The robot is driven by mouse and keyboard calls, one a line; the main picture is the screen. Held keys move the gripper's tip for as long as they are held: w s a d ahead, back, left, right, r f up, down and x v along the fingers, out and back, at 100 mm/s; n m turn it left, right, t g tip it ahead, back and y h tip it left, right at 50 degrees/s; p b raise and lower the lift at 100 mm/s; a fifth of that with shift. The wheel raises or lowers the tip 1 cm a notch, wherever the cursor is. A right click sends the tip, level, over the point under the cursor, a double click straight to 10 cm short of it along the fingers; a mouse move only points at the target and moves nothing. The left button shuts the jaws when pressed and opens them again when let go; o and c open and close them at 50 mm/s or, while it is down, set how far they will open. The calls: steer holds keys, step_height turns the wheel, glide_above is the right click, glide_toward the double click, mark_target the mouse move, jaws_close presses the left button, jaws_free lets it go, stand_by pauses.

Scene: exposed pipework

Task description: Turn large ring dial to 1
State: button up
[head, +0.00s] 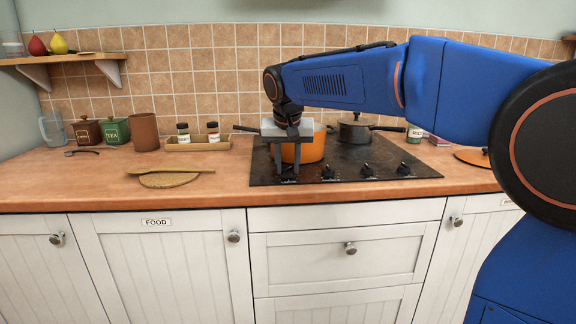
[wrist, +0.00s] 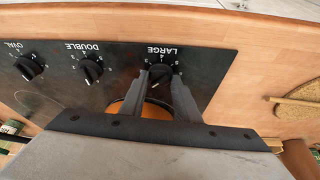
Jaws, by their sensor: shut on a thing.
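The large ring dial (wrist: 160,72) is a black knob on the front edge of the black cooktop, with the word LARGE printed beside it in the wrist view. My gripper (wrist: 161,78) points down with one grey finger on each side of this knob and is shut on it. In the head view my gripper (head: 288,171) is at the leftmost knob, which its fingers partly cover. White numbers stand around the dial in the wrist view, but I cannot tell which one its pointer is at.
The double dial (wrist: 91,69) and oval dial (wrist: 30,66) are beside it on the cooktop (head: 345,158). An orange pot (head: 314,146) stands close behind my gripper. A dark pan (head: 355,132) stands further right. A wooden spoon on a board (head: 168,181) lies left.

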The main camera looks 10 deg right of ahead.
stand_by(0.4)
steer(key=o, duration=1)
steer(key=shift+o, duration=0.2)
steer(key=shift+r, duration=0.15)
steer(key=v, duration=1.7)
steer(key=s+d+f+n, duration=0.1)
steer(key=s+d+f, duration=1)
steer(key=s+f, duration=0.3)
steer(key=s+d+f, duration=0.2)
steer(key=s+f, duration=0.6)
steer(key=f, duration=0.2)
steer(key=s+d+f+n, duration=0.1)
steer(key=s+d+f, duration=0.2)
steer(key=s+f, duration=0.5)
step_height(320, 180, down, 2)
steer(key=shift+d+f+y, duration=0.15)
steer(key=shift+d+y, duration=0.05)
steer(key=shift+y, duration=0.2)
